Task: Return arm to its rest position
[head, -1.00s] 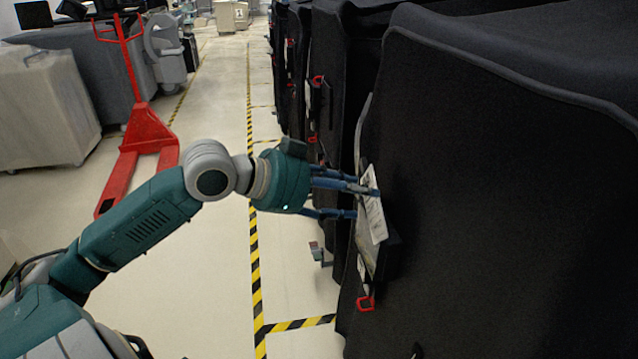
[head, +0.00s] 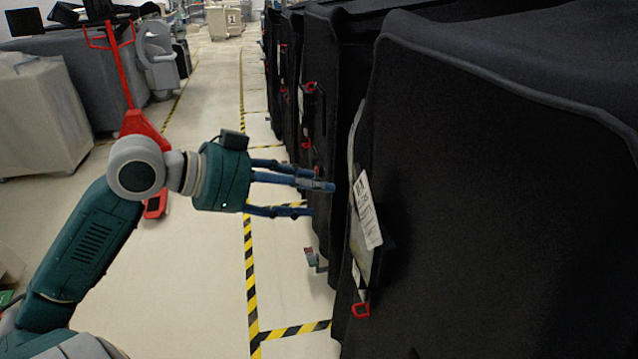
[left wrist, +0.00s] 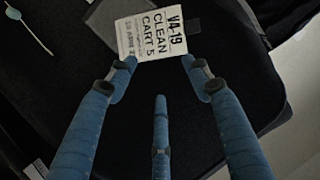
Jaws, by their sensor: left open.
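My left gripper (head: 318,198) is open and empty in the head view, its blue fingers pointing right toward the nearest black covered cart (head: 500,210). A gap of floor and dark cover shows between the fingertips and a white label (head: 367,208) on that cart. In the left wrist view, the label (left wrist: 150,35) reads "V4-19 CLEAN CART 5" and lies beyond the spread fingers (left wrist: 160,90). The label sits in a dark holder on the cart's side. My right gripper is not in view.
More black covered carts (head: 318,130) stand in a row behind the nearest one. A clear aisle with yellow-black floor tape (head: 251,290) runs between.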

